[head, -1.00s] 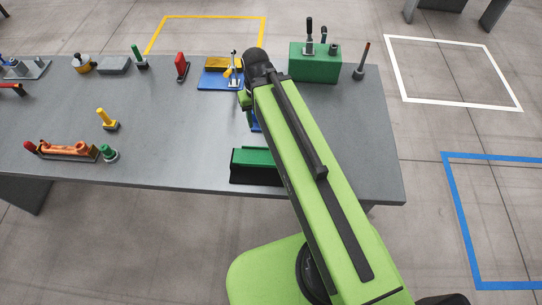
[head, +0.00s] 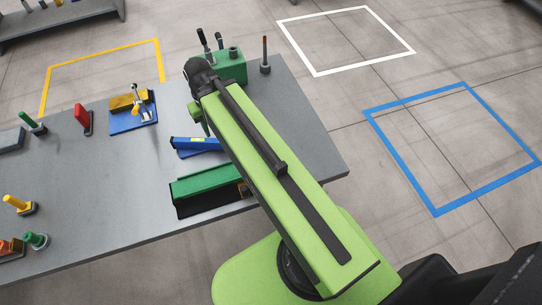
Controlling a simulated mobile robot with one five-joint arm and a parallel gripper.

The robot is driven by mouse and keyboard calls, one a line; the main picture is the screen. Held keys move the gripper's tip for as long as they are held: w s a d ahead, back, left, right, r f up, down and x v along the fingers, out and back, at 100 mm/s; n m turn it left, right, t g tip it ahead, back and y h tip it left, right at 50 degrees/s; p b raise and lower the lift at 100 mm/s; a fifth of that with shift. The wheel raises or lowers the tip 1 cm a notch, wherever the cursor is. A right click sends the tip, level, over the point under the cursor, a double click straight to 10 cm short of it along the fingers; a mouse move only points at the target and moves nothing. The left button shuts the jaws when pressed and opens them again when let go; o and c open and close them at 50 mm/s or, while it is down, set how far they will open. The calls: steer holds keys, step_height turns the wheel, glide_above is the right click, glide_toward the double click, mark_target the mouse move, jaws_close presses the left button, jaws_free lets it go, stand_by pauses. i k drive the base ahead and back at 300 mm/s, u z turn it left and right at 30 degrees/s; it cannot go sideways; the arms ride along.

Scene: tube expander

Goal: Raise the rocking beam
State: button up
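I cannot tell for sure which part is the rocking beam. A green block (head: 229,66) with upright black handles stands at the table's back right. A blue plate (head: 133,122) carries a yellow block (head: 121,103) and a small silver upright fitting with yellow parts (head: 139,107). My gripper is hidden behind my green arm, which reaches over the table.
The grey table (head: 100,185) also holds a red upright piece (head: 83,118), a green-handled tool (head: 32,123), a yellow-topped peg (head: 18,204) and a thin rod on a base (head: 265,55). Bare tabletop lies left of the blue bar. White and blue floor outlines lie right.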

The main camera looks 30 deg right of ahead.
mark_target(195, 183)
steer(key=z, duration=0.9)
steer(key=k, duration=1.55)
steer(key=u, duration=1.2)
steer(key=i, duration=1)
